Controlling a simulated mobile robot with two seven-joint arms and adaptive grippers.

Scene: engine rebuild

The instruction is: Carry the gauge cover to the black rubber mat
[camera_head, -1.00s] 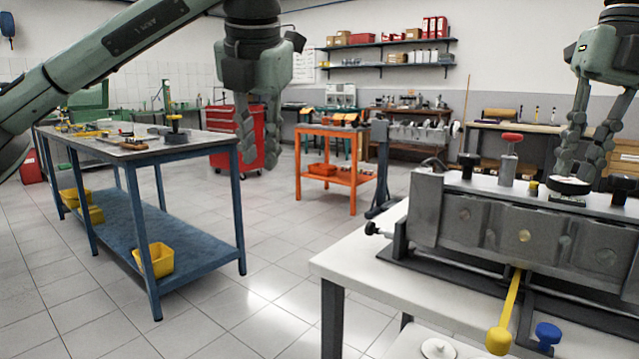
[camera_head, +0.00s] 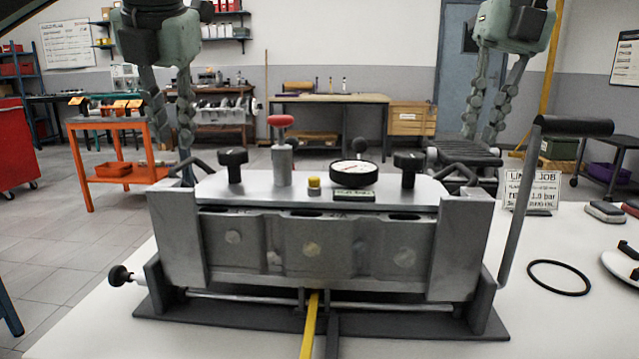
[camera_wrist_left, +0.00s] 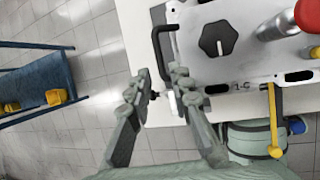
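The gauge cover (camera_head: 430,190) is a flat silver plate lying on top of the grey engine block. It carries a round white-faced gauge (camera_head: 353,173), black knobs, a red-topped plunger and a dark handle at each end. Its left end and black handle (camera_wrist_left: 158,42) show in the left wrist view. My left gripper (camera_head: 172,148) is open and empty, above and behind the left handle; its spread fingers also show in the left wrist view (camera_wrist_left: 158,72). My right gripper (camera_head: 480,138) is open and empty above the right end. I cannot identify the black rubber mat for sure.
The block sits in a dark cradle (camera_head: 400,322) on a white table (camera_head: 560,325). A tall lever (camera_head: 518,205) rises close to its right side. A black ring (camera_head: 558,277) and a sign (camera_head: 530,190) are to the right. An orange cart (camera_head: 88,160) stands behind left.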

